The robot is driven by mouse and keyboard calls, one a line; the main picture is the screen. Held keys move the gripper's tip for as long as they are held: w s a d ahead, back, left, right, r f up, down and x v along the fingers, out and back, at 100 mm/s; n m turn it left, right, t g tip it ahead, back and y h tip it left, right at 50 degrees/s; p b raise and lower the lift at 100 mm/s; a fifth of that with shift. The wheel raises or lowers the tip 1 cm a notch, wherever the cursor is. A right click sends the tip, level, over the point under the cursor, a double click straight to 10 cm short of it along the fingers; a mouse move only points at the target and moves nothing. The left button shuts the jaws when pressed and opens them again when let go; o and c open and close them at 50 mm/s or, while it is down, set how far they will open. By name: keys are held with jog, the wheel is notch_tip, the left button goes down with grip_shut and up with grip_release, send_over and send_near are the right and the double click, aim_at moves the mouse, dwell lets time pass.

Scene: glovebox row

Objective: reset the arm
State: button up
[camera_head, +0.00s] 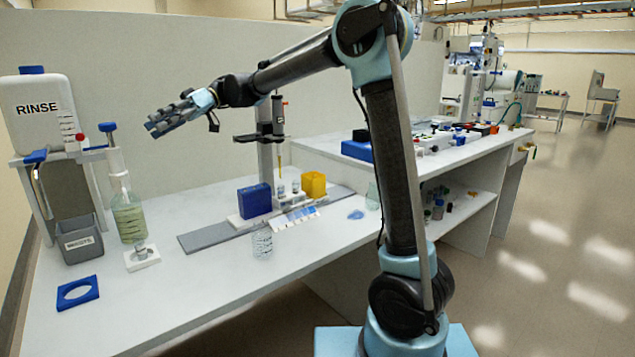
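My arm rises from its base at the right of the picture and bends at a high elbow toward the left. My gripper (170,121) is raised above the white bench (190,290), in front of the pale back panel. It points left and slightly down, and touches nothing. Its fingers show side-on and small, so the gap between them is unclear. I see nothing held in it.
A RINSE container (42,100) on a stand, a grey bin (80,243) and a bottle (128,215) stand at left. A dosing stand (264,150), blue box (254,200) and yellow box (313,184) stand mid-bench. The bench's front is mostly clear.

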jog(key=d+f+m+t, duration=0.3)
jog(key=d+f+m, duration=0.1)
jog(key=d, duration=0.6)
jog(key=w+d+f+m+t, duration=0.1)
jog(key=d+f+m+t, duration=0.3)
jog(key=d, duration=0.5)
jog(key=d+f+m+t, duration=0.25)
jog(key=d+m, duration=0.25)
jog(key=d, duration=0.5)
jog(key=s+d+f+m+t+h, duration=0.1)
jog(key=s+d+f+m+h, duration=0.1)
jog(key=d+f, duration=0.6)
jog(key=s+d+f+m+t+h, duration=0.2)
jog(key=s+d+f+m, duration=0.3)
jog(key=d, duration=0.8)
jog(key=s+d+f+m+t+h, duration=0.2)
jog(key=s+d+f+m+h, duration=0.1)
jog(key=d+f, duration=0.7)
jog(key=shift+s+d+f+h, duration=0.3)
jog(key=shift+s+f+h, duration=0.15)
jog(key=shift+f+h, duration=0.2)
